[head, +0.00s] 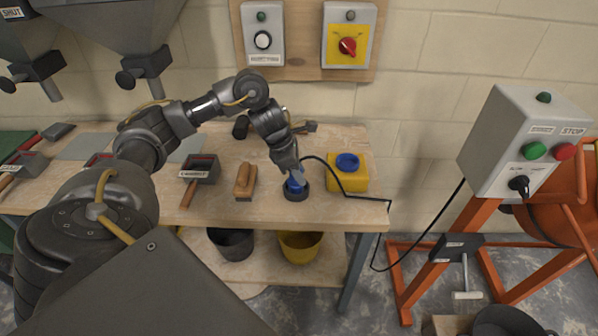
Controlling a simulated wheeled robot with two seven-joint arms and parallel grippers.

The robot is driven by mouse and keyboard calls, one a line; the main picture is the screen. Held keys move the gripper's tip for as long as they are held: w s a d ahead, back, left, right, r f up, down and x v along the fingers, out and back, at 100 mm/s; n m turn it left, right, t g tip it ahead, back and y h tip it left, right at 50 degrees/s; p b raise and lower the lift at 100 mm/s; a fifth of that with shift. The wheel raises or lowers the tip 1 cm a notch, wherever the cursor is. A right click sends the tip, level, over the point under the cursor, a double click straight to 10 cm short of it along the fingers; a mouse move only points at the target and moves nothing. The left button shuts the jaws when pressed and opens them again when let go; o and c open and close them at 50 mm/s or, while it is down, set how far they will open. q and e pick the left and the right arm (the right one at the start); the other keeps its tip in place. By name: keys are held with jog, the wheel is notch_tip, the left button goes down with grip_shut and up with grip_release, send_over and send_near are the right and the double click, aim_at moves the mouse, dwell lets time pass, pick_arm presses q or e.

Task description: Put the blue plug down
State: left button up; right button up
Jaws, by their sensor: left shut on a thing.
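A black cable (344,184) comes out from behind the gripper. A yellow box with a blue socket (347,163) stands just right of the gripper. My right gripper is not in view.
A wooden float (245,180) and a long-handled scoop (201,170) lie left of the plug. The cable crosses the bench edge and runs to a grey control box (519,140) on an orange frame. A black tub (232,243) and a yellow tub (300,246) stand below.

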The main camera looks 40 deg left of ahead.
pick_arm(q)
jog(key=shift+f, duration=0.1)
jog(key=o, duration=1)
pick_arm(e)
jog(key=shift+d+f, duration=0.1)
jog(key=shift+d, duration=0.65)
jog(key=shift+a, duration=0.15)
